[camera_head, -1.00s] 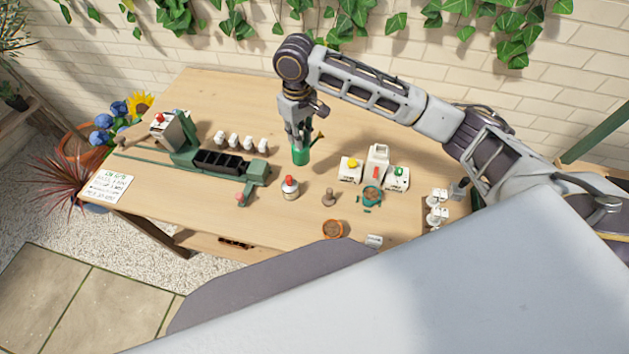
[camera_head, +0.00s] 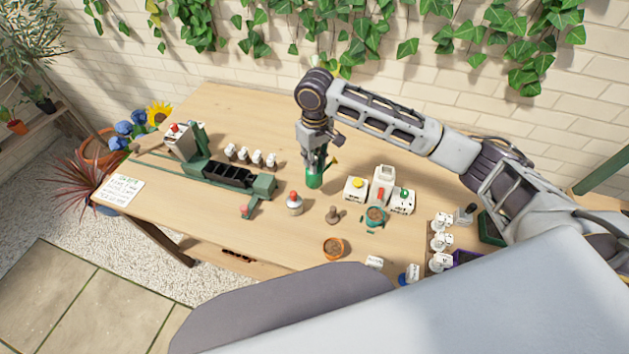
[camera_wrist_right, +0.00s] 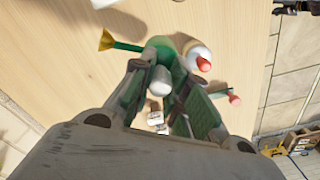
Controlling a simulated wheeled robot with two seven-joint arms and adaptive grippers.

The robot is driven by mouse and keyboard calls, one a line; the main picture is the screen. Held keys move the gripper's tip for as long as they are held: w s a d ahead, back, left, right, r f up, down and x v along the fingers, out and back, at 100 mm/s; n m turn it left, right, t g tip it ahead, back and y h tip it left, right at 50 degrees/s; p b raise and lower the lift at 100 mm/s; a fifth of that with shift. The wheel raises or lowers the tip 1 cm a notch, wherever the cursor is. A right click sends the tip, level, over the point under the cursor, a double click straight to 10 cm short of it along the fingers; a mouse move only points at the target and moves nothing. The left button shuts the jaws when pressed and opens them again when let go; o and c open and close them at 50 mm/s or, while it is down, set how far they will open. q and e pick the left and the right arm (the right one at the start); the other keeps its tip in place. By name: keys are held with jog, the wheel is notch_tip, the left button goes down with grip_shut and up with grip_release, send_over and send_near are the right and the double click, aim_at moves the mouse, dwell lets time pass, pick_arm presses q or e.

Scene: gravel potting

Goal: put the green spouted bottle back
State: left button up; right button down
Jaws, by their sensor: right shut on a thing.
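The green spouted bottle (camera_head: 315,178) is in my right gripper (camera_head: 316,160), near the middle of the table in the head view. In the right wrist view, the green bottle (camera_wrist_right: 165,52) sits between the two fingers of the right gripper (camera_wrist_right: 164,82), which are shut on it. Its thin green spout points left and ends in a yellow tip (camera_wrist_right: 106,40). The bottle looks roughly upright; I cannot tell whether its base touches the table. The fingers hide part of its body. My left gripper is out of view.
A white bottle with a red cap (camera_head: 294,205) stands close by; it also shows in the wrist view (camera_wrist_right: 198,56). A green machine with a black tray (camera_head: 230,174) is left. White containers (camera_head: 382,186), a teal pot (camera_head: 376,216) and an orange pot (camera_head: 333,247) stand right and in front.

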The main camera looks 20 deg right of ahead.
aim_at(314, 177)
jog(key=shift+f, duration=1.9)
jog(key=shift+f, duration=1.9)
jog(key=c, duration=1.4)
grip_release()
jog(key=shift+f, duration=0.1)
notch_tip(314, 177, up, 12)
jog(key=shift+r, duration=0.1)
